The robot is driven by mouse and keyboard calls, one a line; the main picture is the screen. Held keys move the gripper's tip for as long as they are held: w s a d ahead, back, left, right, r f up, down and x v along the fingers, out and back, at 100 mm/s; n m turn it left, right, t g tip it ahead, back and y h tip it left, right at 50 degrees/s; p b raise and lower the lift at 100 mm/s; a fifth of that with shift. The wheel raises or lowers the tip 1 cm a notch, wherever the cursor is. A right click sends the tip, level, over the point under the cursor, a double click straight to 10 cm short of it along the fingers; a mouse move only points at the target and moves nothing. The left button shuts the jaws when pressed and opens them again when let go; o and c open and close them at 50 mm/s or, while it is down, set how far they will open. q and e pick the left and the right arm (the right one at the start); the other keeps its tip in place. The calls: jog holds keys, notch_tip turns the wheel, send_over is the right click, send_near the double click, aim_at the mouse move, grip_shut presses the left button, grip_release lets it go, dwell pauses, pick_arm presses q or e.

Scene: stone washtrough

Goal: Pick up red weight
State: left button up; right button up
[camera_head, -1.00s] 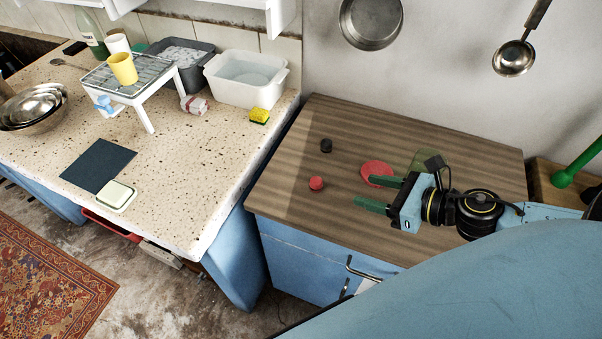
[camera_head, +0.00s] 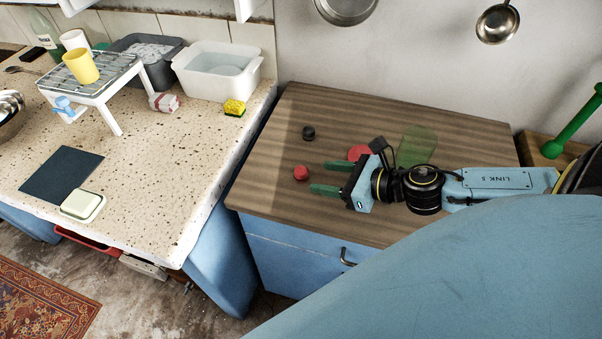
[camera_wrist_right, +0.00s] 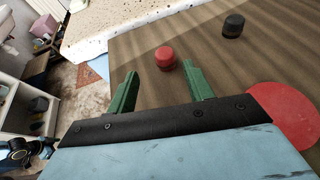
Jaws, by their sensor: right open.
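The red weight (camera_head: 301,173) is a small red cylinder standing on the brown wooden counter top (camera_head: 270,190). It also shows in the right wrist view (camera_wrist_right: 165,57), a little beyond the fingertips and between their lines. My right gripper (camera_head: 318,178) comes in from the right with green fingers. Its jaws are open and empty, and the fingertips point left at the weight, just short of it. In the right wrist view the gripper (camera_wrist_right: 165,82) shows both fingers apart. My left gripper is not in view.
A black weight (camera_head: 308,133) stands behind the red one. A flat red disc (camera_head: 359,153) lies partly behind my right gripper, beside a clear green sheet (camera_head: 416,146). A speckled worktop with a yellow sponge (camera_head: 234,108) and white basin (camera_head: 217,72) lies left, across a gap.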

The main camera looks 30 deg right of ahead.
aim_at(302, 169)
jog(key=shift+x, duration=1.2)
jog(key=shift+w+a+f, duration=0.1)
jog(key=shift+w+a, duration=0.1)
jog(key=shift+w, duration=0.6)
jog(key=shift+w+a+f, duration=0.1)
jog(key=shift+w+a, duration=0.1)
jog(key=shift+w, duration=0.6)
jog(key=shift+x, duration=1.05)
jog(key=shift+f, duration=0.1)
jog(key=shift+c, duration=0.4)
